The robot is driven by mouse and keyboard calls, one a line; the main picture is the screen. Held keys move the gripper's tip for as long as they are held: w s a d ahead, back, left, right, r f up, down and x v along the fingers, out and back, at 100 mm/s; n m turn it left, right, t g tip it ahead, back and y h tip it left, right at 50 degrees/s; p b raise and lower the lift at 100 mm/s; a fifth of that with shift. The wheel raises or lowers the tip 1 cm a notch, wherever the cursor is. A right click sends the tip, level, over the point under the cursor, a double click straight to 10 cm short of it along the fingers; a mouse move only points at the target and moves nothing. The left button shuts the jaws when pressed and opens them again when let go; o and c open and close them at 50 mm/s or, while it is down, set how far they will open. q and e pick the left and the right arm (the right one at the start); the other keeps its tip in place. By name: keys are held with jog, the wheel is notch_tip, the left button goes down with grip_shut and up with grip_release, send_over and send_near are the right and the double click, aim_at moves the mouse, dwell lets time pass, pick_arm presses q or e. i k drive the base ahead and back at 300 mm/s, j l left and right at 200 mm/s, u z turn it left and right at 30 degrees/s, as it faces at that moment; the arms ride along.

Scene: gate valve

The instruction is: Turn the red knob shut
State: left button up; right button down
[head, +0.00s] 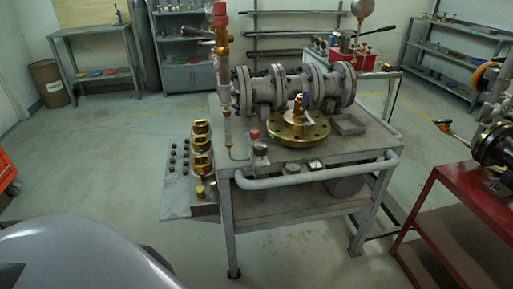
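A small red knob (254,134) sits on a small fitting at the front left of the grey cart (350,160). A larger red cap or knob (220,14) tops the tall vertical pipe (224,75) at the cart's left side. I cannot tell from this view which one is the task's knob, nor how far either is turned. Beside them on the cart lie a large grey flanged valve body (293,88) and a round brass flange (299,128) with an upright stem. Neither of my grippers is in view.
Brass valves (201,150) stand on a low plate left of the cart. A grey handrail (320,174) runs along the cart's front edge. A red table (470,190) with machinery stands at right. Shelves line the back. Floor in front of the cart is clear.

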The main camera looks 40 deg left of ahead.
aim_at(254, 134)
jog(key=u, duration=1.05)
jog(key=i+l+u, duration=0.1)
jog(key=u, duration=0.9)
jog(key=l+u, duration=0.1)
jog(key=u, duration=0.4)
jog(key=l+u, duration=0.1)
jog(key=u, duration=0.95)
jog(key=l+u, duration=0.1)
jog(key=u, duration=0.4)
jog(key=k+l+u, duration=0.1)
jog(key=u, duration=0.25)
jog(key=k+u, duration=0.1)
jog(key=u, duration=0.25)
jog(key=k+l+u, duration=0.1)
jog(key=u, duration=0.2)
jog(key=k+z, duration=0.15)
jog(key=z, duration=0.35)
jog(key=k+l+z, duration=0.1)
jog(key=z, duration=0.35)
jog(key=k+l+z, duration=0.1)
jog(key=z, duration=1.1)
jog(key=k+l, duration=0.05)
jog(key=k, duration=0.05)
